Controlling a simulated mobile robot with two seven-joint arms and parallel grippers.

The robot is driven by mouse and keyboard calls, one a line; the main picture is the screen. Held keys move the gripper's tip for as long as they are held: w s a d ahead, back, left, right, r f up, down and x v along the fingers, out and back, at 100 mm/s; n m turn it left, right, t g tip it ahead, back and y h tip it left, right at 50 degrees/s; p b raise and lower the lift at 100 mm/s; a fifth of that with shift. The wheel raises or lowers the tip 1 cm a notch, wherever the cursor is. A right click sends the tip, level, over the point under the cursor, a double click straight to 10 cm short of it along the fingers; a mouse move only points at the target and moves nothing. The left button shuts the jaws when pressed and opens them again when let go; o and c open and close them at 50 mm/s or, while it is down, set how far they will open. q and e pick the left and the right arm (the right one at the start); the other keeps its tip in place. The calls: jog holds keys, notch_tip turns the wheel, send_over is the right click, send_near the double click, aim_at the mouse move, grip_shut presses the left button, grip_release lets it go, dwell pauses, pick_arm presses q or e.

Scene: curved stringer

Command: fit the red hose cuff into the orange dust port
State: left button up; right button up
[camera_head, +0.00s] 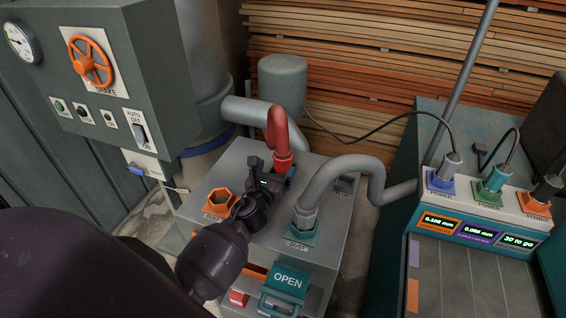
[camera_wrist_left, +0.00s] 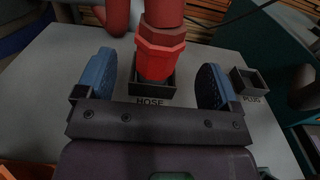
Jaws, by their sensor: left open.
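The red hose cuff (camera_head: 284,160) is at the end of a red elbow hose. In the left wrist view the cuff (camera_wrist_left: 155,62) stands upright with its lower end in a black square holder (camera_wrist_left: 152,89) marked HOSE. My left gripper (camera_head: 272,174) is open; in the wrist view its two blue finger pads (camera_wrist_left: 155,80) are on either side of the cuff, with gaps on both sides. The orange dust port (camera_head: 218,202) is an empty hexagonal opening on the grey box top, left of the gripper. My right gripper is not in view.
A grey hose (camera_head: 340,168) runs into a teal port (camera_head: 303,232) marked DUST, right of my left arm. A small PLUG holder (camera_wrist_left: 249,82) is beyond the right finger. A control cabinet (camera_head: 105,90) stands left, and a workbench with power plugs and displays (camera_head: 478,232) right.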

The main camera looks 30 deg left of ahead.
aim_at(279, 163)
pick_arm(q)
jog(key=shift+x, duration=2.8)
jog(key=shift+f, duration=0.1)
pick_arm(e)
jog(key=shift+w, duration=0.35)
pick_arm(q)
jog(key=c, duration=1)
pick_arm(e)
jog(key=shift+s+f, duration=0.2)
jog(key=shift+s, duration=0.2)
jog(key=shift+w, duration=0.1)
